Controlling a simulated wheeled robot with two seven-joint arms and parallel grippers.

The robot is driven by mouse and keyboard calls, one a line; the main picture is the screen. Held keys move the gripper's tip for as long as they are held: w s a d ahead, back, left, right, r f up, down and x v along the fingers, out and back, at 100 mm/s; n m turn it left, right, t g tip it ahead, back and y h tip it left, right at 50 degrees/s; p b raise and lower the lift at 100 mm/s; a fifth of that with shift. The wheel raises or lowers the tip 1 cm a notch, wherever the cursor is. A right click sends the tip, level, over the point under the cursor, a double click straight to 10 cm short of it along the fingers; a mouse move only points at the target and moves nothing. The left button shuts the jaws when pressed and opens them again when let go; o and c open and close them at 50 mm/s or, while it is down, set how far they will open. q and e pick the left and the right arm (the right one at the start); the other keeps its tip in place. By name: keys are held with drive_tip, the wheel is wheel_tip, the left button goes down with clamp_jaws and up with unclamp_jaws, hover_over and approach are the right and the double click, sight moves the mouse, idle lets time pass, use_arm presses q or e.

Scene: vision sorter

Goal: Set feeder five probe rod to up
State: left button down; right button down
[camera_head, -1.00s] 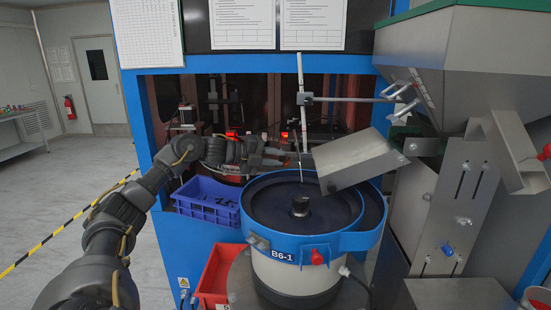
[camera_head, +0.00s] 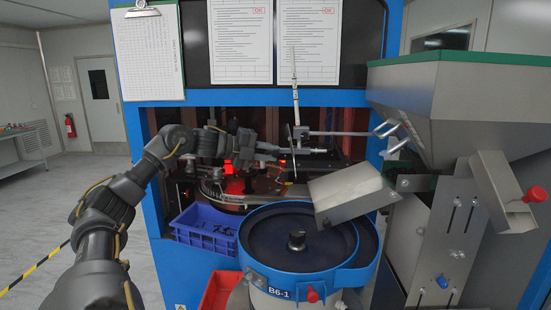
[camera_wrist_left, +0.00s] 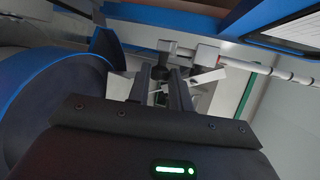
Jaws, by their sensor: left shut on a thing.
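The probe rod (camera_head: 295,92) is a thin, white, banded rod standing nearly upright through a small clamp block (camera_head: 300,133), with most of its length above the clamp and its thin tip below. My left gripper (camera_head: 294,151) is shut on the rod's lower part, just below the clamp. In the left wrist view, the banded rod (camera_wrist_left: 270,70) runs out to the right from the clamp. There my left gripper (camera_wrist_left: 172,78) has its fingers close together, and their exact contact is hard to see. My right gripper is out of view.
The round feeder bowl (camera_head: 300,243), marked B6-1, stands below the rod. A metal chute (camera_head: 350,193) and the hopper (camera_head: 455,105) are at the right. A blue crate (camera_head: 205,232) stands at the left. A horizontal bar (camera_head: 340,134) carries the clamp.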

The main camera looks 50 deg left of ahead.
use_arm(q)
drive_tip(key=shift+a+r, duration=0.1)
drive_tip(key=shift+r, duration=0.3)
drive_tip(key=c, duration=1.3)
unclamp_jaws()
drive_tip(key=shift+o, duration=0.2)
drive_tip(key=shift+f, duration=0.1)
drive_tip(key=b+v, duration=0.8)
drive_tip(key=v, duration=0.3)
